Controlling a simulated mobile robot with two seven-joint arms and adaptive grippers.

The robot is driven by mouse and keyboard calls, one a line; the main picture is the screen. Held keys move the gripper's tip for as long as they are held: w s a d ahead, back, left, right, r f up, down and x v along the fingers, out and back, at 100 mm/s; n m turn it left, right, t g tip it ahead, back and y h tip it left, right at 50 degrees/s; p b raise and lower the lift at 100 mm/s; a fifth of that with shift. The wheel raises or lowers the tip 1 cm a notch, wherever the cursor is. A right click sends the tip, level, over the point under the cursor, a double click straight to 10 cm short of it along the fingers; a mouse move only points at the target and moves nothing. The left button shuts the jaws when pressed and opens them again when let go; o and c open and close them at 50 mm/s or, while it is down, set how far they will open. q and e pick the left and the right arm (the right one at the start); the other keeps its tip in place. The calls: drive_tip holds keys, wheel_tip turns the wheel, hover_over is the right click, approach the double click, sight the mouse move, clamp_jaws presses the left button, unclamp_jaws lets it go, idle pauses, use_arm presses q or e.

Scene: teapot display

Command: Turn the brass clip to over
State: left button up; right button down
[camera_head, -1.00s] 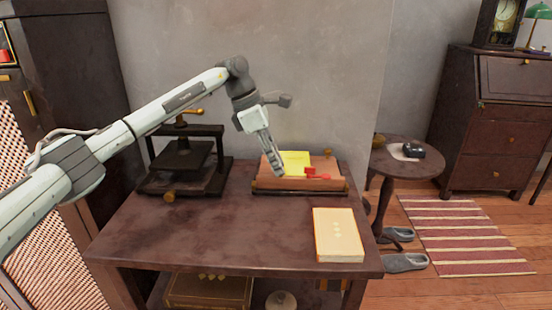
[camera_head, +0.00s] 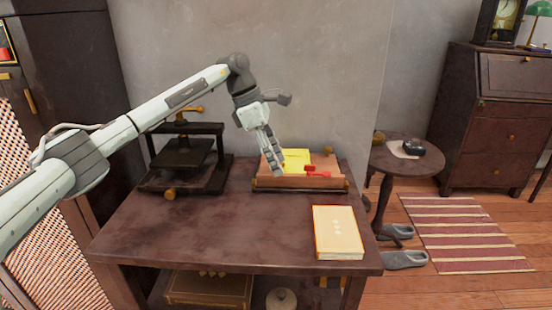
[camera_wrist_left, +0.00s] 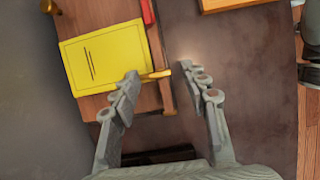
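A yellow sheet or booklet (camera_head: 297,161) lies on a wooden board (camera_head: 268,184) at the back of the table. It also shows in the left wrist view (camera_wrist_left: 103,58). A small brass piece, which looks like the brass clip (camera_wrist_left: 156,75), sits at the edge of the yellow sheet. In the head view I cannot make it out behind my fingers. My left gripper (camera_head: 275,164) points down over the board's left end. In the left wrist view its fingers (camera_wrist_left: 166,84) are apart, with the brass piece between them, close to the left finger. I cannot tell whether they touch.
A red piece (camera_head: 316,172) lies on the board beside the yellow sheet. A brass knob (camera_head: 328,150) is at the board's back right. A dark press (camera_head: 183,160) stands left, and a cream book (camera_head: 338,233) lies front right. The table's (camera_head: 215,225) middle is clear.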

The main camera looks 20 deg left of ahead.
use_arm(q)
drive_tip(key=shift+r, duration=0.1)
drive_tip(key=v, duration=1.1)
drive_tip(key=shift+a+r, duration=0.25)
drive_tip(key=shift+r, duration=0.1)
drive_tip(key=shift+s, duration=0.1)
